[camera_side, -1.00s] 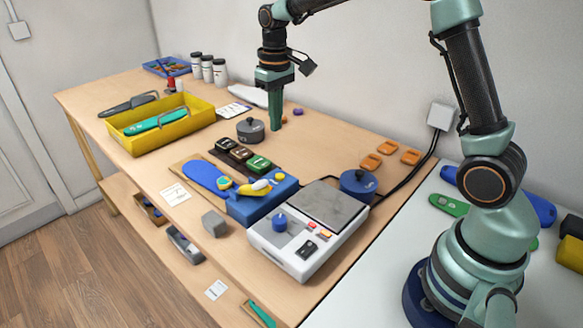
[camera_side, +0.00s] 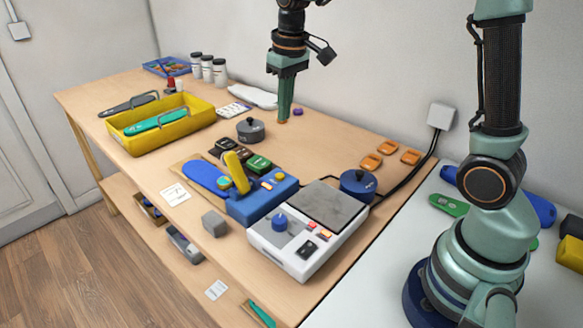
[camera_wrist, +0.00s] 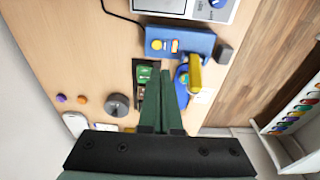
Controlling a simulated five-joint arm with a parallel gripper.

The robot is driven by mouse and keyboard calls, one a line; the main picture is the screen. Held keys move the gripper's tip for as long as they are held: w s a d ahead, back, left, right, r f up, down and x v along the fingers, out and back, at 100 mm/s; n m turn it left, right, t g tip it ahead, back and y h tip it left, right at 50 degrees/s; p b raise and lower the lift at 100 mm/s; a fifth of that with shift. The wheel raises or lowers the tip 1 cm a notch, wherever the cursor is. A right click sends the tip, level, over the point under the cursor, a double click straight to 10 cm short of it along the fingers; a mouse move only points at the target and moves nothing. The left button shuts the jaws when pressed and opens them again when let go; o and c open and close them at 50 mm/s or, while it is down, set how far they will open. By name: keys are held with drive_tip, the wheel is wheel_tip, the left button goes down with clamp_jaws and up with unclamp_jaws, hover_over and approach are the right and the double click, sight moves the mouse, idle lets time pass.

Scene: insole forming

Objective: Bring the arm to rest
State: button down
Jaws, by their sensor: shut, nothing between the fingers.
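My gripper (camera_side: 283,119) is shut and empty, pointing down over the back part of the wooden bench (camera_side: 330,142), to the right of the grey lidded pot (camera_side: 250,130). In the wrist view my gripper (camera_wrist: 162,72) shows its two green fingers, together at the tips. A blue press (camera_side: 262,199) with a yellow lever (camera_side: 236,172) stands nearer the front, and the lever stands up, tilted. A blue insole (camera_side: 205,176) lies at the press's left side. The blue press also shows in the wrist view (camera_wrist: 180,44), apart from the fingers.
A white machine with a grey plate (camera_side: 335,203) stands at the front right. A yellow bin (camera_side: 190,134) with a green insole is at the left. A blue pot (camera_side: 358,186) and several orange pads (camera_side: 371,162) are at the right. White jars (camera_side: 208,69) stand at the back.

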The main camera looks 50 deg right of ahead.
drive_tip(key=s+a+r+t, duration=0.2)
drive_tip(key=s+t, duration=0.2)
drive_tip(key=s, duration=1)
drive_tip(key=shift+s+r, duration=0.2)
drive_tip(key=shift+s, duration=0.15)
